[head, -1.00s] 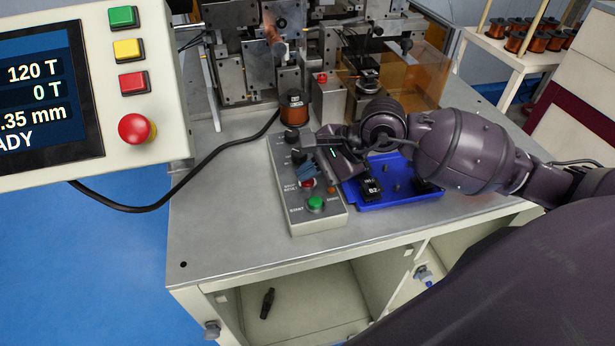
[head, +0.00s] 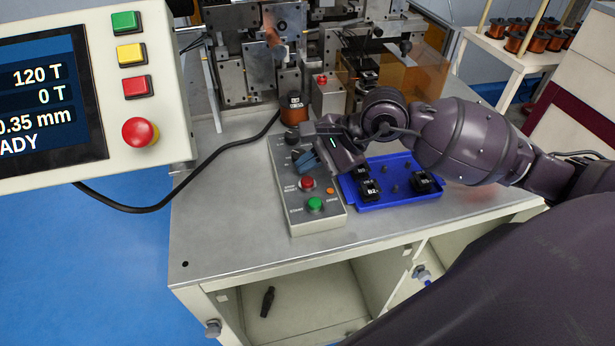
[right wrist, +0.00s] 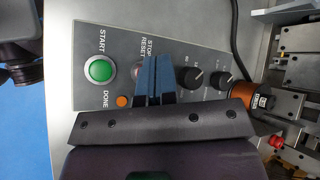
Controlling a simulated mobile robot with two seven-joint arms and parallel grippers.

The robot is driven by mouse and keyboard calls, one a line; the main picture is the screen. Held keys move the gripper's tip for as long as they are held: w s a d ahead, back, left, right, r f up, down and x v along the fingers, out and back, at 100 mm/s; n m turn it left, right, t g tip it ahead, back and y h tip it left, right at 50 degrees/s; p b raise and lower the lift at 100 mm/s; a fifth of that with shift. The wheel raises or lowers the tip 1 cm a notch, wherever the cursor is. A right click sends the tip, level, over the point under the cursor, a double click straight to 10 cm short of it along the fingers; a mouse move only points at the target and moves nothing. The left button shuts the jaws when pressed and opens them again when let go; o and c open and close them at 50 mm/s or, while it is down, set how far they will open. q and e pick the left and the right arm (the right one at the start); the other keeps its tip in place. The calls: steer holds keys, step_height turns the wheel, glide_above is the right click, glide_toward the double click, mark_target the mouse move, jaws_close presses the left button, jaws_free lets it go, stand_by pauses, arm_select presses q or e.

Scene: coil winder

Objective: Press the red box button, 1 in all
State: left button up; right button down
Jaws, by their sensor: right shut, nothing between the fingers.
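The grey control box (head: 318,219) lies on the metal table and carries a round red button (head: 307,183) beside the STOP/RESET label. A green START button (head: 315,204) sits nearer the front edge of the box. My right gripper (head: 308,163) has blue fingers, shut and empty, over the box just behind the red button; a small gap shows between them and the button. In the right wrist view the blue fingers (right wrist: 154,78) cover most of the red button, with only a sliver visible (right wrist: 137,70). My left gripper is not in view.
A blue tray (head: 400,198) with black parts lies right of the box. Dark knobs (head: 291,138) and a copper spool (head: 292,113) stand behind. A panel (head: 180,130) with a red mushroom button (head: 139,132) hangs at left. Another red button (head: 322,79) sits on a machine block.

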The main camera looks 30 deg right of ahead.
mark_target(309, 183)
steer(key=shift+r+p, duration=0.75)
steer(key=shift+r, duration=1.3)
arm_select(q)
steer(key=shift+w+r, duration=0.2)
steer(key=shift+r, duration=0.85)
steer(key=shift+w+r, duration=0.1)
arm_select(e)
steer(key=shift+s+f, duration=0.1)
